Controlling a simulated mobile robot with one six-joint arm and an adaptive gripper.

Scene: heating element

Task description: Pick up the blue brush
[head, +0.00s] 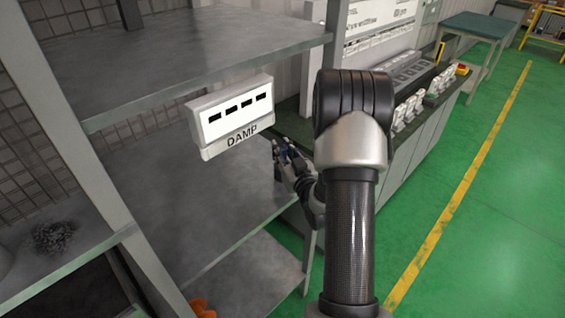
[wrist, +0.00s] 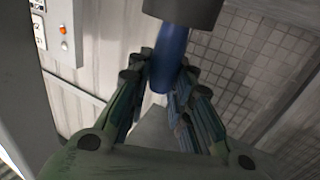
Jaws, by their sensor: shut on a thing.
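My gripper (head: 288,160) shows in the head view at the right edge of the middle shelf (head: 190,200), partly hidden behind my own arm. In the wrist view my gripper (wrist: 166,70) has its fingers on both sides of the blue brush (wrist: 171,52), shut on it. The brush shows as a smooth blue rounded part with a wide dark grey part (wrist: 183,8) above it, cut off by the top edge. In the head view only a small bluish patch shows at the fingers, too small to make out.
A white box marked DAMP (head: 231,115) is in front of the upper shelf (head: 170,55). A dark scouring clump (head: 52,238) lies on the left shelf. A long bench (head: 415,135) with white devices stands beyond my arm. The green floor (head: 490,200) at right is clear.

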